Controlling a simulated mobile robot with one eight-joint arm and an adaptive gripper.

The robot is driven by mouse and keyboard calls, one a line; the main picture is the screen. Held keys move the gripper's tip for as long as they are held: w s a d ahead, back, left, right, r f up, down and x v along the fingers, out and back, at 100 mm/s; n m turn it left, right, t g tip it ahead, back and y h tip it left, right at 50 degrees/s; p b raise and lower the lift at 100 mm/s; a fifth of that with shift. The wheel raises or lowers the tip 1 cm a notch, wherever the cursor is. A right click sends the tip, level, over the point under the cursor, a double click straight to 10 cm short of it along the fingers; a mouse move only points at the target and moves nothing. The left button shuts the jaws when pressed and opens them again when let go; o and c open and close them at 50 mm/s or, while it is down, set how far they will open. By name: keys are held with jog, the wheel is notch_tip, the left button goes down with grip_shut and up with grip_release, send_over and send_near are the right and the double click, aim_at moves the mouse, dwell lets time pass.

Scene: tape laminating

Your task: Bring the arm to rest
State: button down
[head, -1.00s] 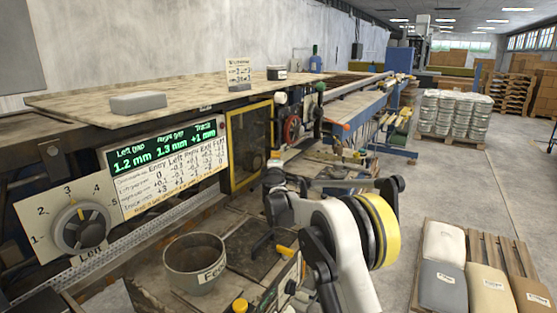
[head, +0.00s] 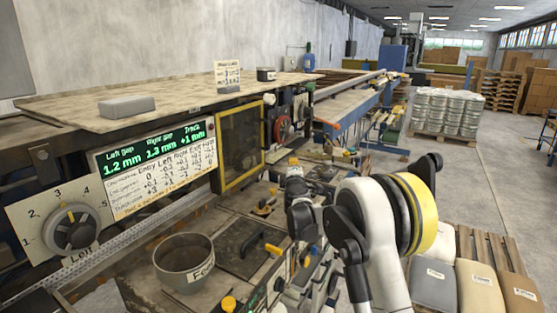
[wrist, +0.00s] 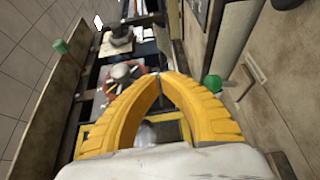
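My arm (head: 385,235), white with black joints and a yellow band, is raised in front of the machine, right of the middle in the head view. My gripper (wrist: 160,78) shows in the wrist view as two yellow ribbed fingers. They curve inward and their tips meet, with nothing visible between them. It looks clear of the machine parts beyond it. In the head view I cannot make out the fingers, which seem hidden behind the arm.
The machine's readout panel (head: 155,165) and dial (head: 70,230) stand at left. A grey pot (head: 184,262) sits on the lower bench. A grey block (head: 126,106) lies on the upper board (head: 185,93).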

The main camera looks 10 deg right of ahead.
jog(key=s+d+r+m+g+h, duration=0.15)
jog(key=s+d+r+m, duration=0.25)
jog(key=s, duration=0.5)
jog(key=s+d+r+m+g+h, duration=0.1)
jog(key=s+d+r+m+g, duration=0.2)
jog(key=s, duration=0.7)
jog(key=s+a+f+m+g+y, duration=0.1)
jog(key=s+m, duration=0.1)
jog(key=s, duration=0.5)
jog(key=s+f+m+g+b, duration=0.1)
jog(key=s+f+m, duration=0.1)
jog(key=s, duration=0.5)
jog(key=s+a+f+m+g+y, duration=0.1)
jog(key=s+m, duration=0.2)
jog(key=s, duration=0.4)
jog(key=s+a+f+m+g+y, duration=0.1)
jog(key=s+a+f+y, duration=0.1)
jog(key=s+f, duration=0.3)
jog(key=s+a+f+m+g+y, duration=0.1)
jog(key=s+a+f, duration=0.4)
jog(key=s, duration=0.7)
jog(key=shift+a+f+g+y+b, duration=0.15)
jog(key=shift+g+y+b, duration=0.2)
jog(key=shift+g, duration=0.2)
